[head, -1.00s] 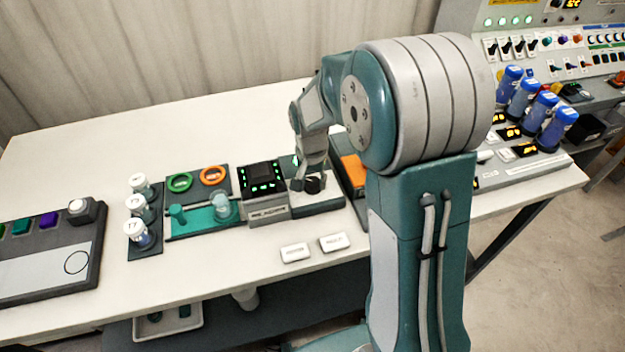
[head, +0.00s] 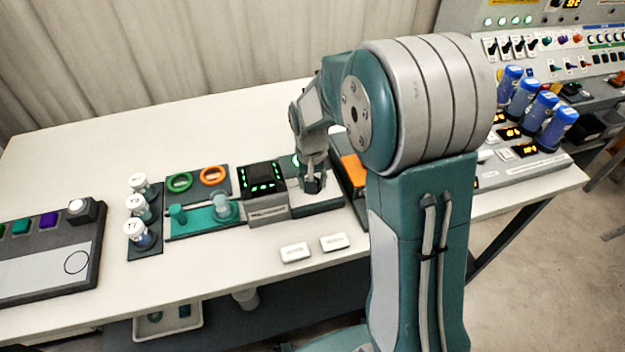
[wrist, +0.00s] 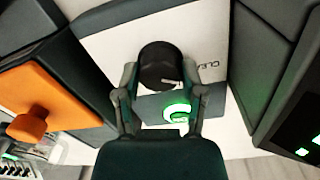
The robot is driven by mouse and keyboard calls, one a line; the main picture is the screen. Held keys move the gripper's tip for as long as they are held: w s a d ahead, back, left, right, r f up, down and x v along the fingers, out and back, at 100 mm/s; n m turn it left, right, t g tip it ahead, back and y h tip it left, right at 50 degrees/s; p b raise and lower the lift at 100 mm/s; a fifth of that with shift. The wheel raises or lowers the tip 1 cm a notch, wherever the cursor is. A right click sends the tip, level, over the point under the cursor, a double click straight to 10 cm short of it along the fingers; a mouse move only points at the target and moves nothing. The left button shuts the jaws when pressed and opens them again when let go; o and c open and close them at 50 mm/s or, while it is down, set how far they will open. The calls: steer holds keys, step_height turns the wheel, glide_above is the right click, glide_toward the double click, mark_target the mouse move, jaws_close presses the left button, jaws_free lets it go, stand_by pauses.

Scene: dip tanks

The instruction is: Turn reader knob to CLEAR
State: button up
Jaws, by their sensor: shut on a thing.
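The reader knob (wrist: 160,66) is a round black knob with a pale pointer mark, on the white top of the reader's side panel. My gripper (wrist: 158,85) is shut on it, one finger on each side. In the head view, my gripper (head: 312,180) reaches down onto the knob, which is mostly hidden by the fingers. The printed word CLEAR (wrist: 208,68) shows partly in the wrist view, beside the knob. A green lit ring symbol (wrist: 177,112) glows between my fingers. The reader (head: 265,190) has a dark screen with green marks, left of the gripper.
An orange block with a knob (wrist: 45,100) stands close beside the panel. Capped vials (head: 138,210) and a teal tray with rings (head: 200,205) lie to the left. Two small white labelled plates (head: 295,252) lie in front. Blue-capped bottles (head: 525,95) stand at the right.

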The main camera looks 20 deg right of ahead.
steer(key=o, duration=1.1)
steer(key=shift+w, duration=0.15)
steer(key=shift+o, duration=0.2)
step_height(320, 180, up, 12)
steer(key=shift+a, duration=0.25)
steer(key=shift+f, duration=0.1)
steer(key=s+r+n+t, duration=0.1)
steer(key=s+r+t, duration=0.2)
steer(key=s, duration=0.7)
steer(key=s+r+n+t, duration=0.1)
steer(key=s+r, duration=0.3)
steer(key=s, duration=0.7)
steer(key=shift+d+n+t, duration=0.25)
steer(key=shift+n+t, duration=0.15)
steer(key=shift+t, duration=0.5)
